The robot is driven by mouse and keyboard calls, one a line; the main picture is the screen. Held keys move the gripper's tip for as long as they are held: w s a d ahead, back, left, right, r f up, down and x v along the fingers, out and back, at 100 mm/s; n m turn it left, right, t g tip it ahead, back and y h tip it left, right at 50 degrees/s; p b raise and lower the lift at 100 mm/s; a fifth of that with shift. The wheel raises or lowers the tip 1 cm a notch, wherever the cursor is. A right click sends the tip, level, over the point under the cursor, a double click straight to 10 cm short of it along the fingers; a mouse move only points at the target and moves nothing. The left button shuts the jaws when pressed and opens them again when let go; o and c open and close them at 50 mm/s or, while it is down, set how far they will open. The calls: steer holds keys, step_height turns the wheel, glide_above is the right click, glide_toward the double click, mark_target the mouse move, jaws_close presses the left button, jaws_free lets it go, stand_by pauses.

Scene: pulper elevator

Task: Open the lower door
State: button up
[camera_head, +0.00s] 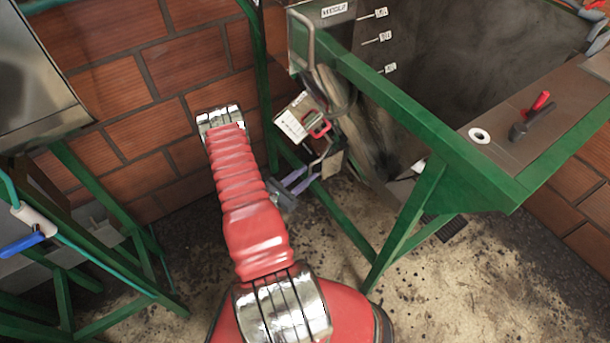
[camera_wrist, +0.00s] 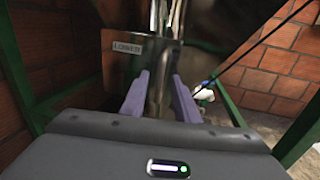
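In the wrist view a metal plate (camera_wrist: 112,68) with a small white label, its lettering too blurred to read surely, stands ahead of my gripper (camera_wrist: 161,78). An upright shiny metal bar (camera_wrist: 158,45) rises beside the plate and shows between the two purple-grey fingers. The fingers are apart; I cannot see them touching the bar. In the head view my gripper (camera_head: 299,181) points right, low beside the machine, near a small metal plate (camera_head: 331,164) with a bent rod above it. I cannot tell the lower door's full outline; the machine's frame and fittings hide part of it.
A green frame (camera_head: 430,130) runs around the machine, with a leg close to my arm. A white box with a red handle (camera_head: 318,126) is above my gripper. Brick wall (camera_head: 135,115) is behind. Another green stand (camera_head: 75,260) is at left. Dirty floor (camera_head: 420,300) lies below.

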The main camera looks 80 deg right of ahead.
steer(key=shift+c, duration=0.7)
jaws_close()
